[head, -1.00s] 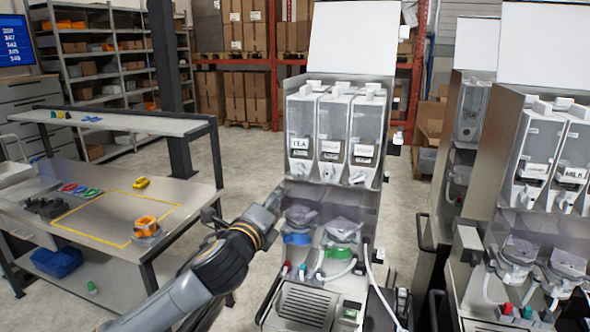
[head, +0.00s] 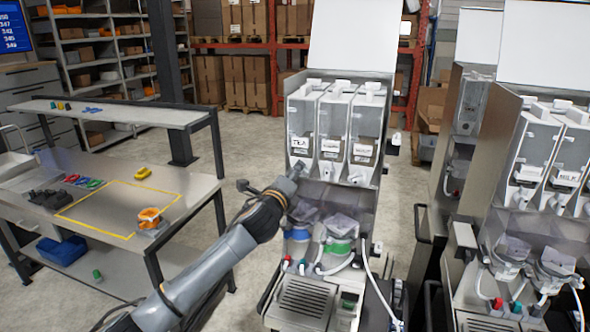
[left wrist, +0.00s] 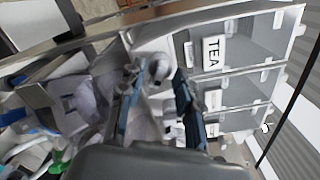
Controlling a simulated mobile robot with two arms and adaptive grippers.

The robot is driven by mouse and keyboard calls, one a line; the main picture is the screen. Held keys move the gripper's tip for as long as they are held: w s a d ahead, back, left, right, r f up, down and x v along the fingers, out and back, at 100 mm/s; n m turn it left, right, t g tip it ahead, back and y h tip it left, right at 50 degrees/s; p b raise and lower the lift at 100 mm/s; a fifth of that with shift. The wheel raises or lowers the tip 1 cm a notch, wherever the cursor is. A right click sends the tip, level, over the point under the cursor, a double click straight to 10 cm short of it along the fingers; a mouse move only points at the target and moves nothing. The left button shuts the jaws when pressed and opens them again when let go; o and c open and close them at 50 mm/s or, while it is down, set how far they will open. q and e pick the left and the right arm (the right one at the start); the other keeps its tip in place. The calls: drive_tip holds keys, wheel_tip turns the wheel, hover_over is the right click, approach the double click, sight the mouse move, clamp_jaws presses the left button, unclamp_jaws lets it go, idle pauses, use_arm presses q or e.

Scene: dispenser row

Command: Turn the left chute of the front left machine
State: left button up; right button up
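The front left machine (head: 345,205) has three clear canisters in a row, the left one labelled TEA (head: 301,118). In the left wrist view a pale chute (left wrist: 158,68) shows between the fingers, below the canister with the TEA label (left wrist: 212,54). My left gripper (head: 296,170) is at the bottom front of the TEA canister, and its two fingers (left wrist: 157,84) are apart on either side of the chute. I cannot tell whether they touch it. My right gripper is not in view.
Below the canisters are mixing bowls with a blue collar (head: 297,235) and a green collar (head: 338,247), with white hoses. A second machine (head: 535,200) stands at the right. A workbench (head: 185,200) is at the left, with open floor between it and the machine.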

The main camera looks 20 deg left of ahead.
use_arm(q)
drive_tip(key=shift+w, duration=0.35)
clamp_jaws()
drive_tip(key=shift+n, duration=0.3)
drive_tip(key=n+b, duration=0.3)
drive_tip(key=n, duration=2)
drive_tip(key=shift+f, duration=0.1)
